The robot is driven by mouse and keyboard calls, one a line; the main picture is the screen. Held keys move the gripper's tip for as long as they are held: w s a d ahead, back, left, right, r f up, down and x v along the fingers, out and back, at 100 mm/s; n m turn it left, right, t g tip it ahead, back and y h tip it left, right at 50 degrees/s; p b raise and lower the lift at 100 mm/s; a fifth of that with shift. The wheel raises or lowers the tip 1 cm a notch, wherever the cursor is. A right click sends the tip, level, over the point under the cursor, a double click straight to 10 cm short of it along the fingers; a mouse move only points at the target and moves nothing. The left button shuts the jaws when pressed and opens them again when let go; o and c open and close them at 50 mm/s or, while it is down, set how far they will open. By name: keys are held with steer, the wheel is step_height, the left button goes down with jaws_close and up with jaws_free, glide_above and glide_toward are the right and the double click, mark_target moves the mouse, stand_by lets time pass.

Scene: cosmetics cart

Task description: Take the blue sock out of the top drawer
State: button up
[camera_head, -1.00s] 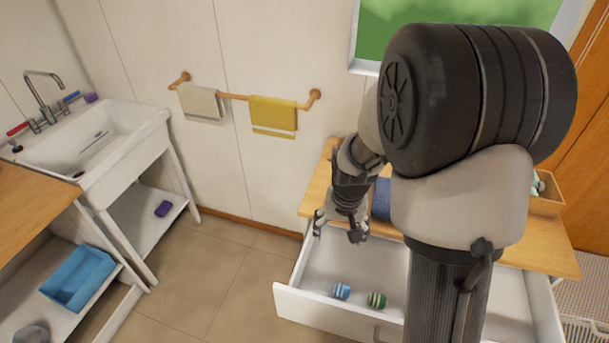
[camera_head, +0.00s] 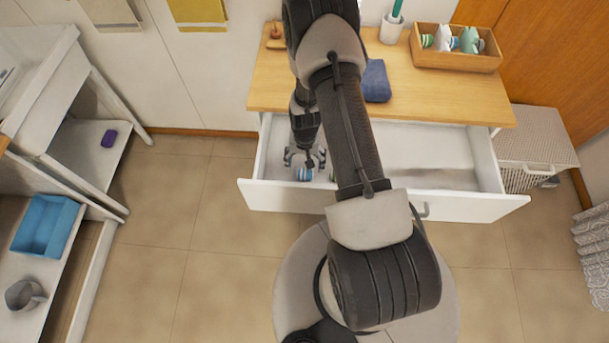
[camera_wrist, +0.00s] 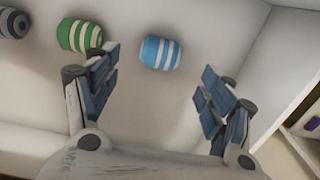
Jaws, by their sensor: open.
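The top drawer (camera_head: 432,150) is pulled open under the wooden top. The blue sock, a rolled blue-and-white striped bundle (camera_head: 304,174), lies on the drawer floor near its front left. It also shows whole in the wrist view (camera_wrist: 160,53). My gripper (camera_head: 305,160) is inside the drawer area just above the blue sock, with its fingers spread. In the wrist view the open fingers (camera_wrist: 160,92) are apart, and the blue sock lies beyond the gap between them. Nothing is between the fingertips. A green striped sock (camera_wrist: 78,36) lies left of the blue one.
A grey striped roll (camera_wrist: 12,22) lies farther left in the drawer. The drawer's walls surround my gripper closely. The drawer's right half looks empty.

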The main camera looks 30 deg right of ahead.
mark_target(304, 171)
step_height(304, 171, down, 8)
steer(key=shift+w+f+b, duration=0.15)
steer(key=shift+f+b, duration=0.05)
steer(key=shift+b, duration=1)
steer(key=shift+c, duration=0.4)
steer(key=c, duration=0.9)
steer(key=shift+r, duration=0.15)
